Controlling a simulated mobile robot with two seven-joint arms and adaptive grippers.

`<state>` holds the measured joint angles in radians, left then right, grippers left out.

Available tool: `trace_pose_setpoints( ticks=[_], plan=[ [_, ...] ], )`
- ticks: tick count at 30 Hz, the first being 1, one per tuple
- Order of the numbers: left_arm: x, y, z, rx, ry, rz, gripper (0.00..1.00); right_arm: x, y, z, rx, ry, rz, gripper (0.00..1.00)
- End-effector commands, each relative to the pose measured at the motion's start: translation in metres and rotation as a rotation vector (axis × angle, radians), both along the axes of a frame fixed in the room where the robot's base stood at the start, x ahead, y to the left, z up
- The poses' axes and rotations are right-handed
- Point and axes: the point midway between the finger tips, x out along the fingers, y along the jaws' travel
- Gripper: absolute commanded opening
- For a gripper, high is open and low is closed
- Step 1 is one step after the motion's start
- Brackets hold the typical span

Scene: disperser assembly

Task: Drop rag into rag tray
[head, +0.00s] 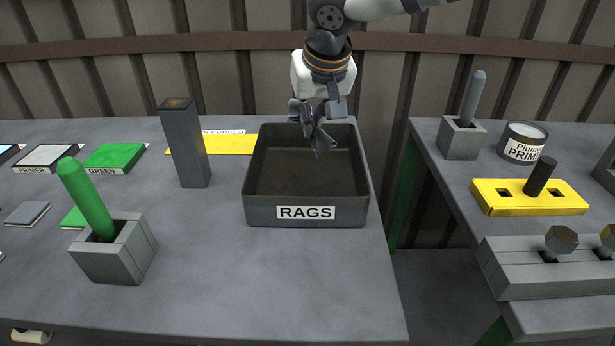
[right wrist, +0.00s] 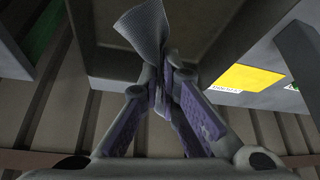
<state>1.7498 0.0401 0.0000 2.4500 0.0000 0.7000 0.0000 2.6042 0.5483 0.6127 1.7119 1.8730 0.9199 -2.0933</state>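The dark grey rag tray (head: 305,213) stands on the grey table and bears a white label reading RAGS. My right gripper (head: 318,108) comes in from the back and is over the tray's far part. In the right wrist view its fingers (right wrist: 164,78) are closed on a grey ribbed rag (right wrist: 143,32). The rag (head: 322,140) hangs down over the tray opening in the head view; I cannot tell whether it touches the tray. The visible tray floor looks empty. My left gripper is not in view.
Left of the tray stand a tall dark box (head: 190,150), a yellow sheet (head: 230,145) and a grey block holding a green rod (head: 85,200). A gap separates this table from the right table, which holds a yellow block (head: 530,200) and a can (head: 523,142).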

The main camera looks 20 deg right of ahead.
Motion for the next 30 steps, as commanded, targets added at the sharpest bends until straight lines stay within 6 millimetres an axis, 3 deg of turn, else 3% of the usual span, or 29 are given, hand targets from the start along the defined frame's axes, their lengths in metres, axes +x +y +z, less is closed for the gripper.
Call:
trace_pose_setpoints(
  ticks=[1, 3, 10, 13, 20, 24, 30],
  plan=[
    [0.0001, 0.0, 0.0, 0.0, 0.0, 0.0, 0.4, 0.0001, 0.0, 0.0, 0.0, 0.0, 0.0, 0.15],
    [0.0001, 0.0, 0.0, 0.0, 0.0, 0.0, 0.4, 0.0, 0.0, 0.0001, 0.0, 0.0, 0.0, 0.27],
    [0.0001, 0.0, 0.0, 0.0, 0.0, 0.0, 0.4, 0.0001, 0.0, 0.0003, 0.0, 0.0, 0.0, 0.29],
    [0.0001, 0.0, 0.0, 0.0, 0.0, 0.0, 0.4, 0.0002, 0.0, 0.0003, 0.0, 0.0, 0.0, 0.52],
    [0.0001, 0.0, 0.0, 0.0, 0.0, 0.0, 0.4, 0.0002, 0.0, 0.0003, 0.0, 0.0, 0.0, 0.52],
    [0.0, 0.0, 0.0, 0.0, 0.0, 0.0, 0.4, 0.0002, 0.0, 0.0003, 0.0, 0.0, 0.0, 0.8],
    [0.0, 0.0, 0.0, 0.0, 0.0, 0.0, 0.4, 0.0002, 0.0, 0.0003, 0.0, 0.0, 0.0, 0.8]
  ],
)
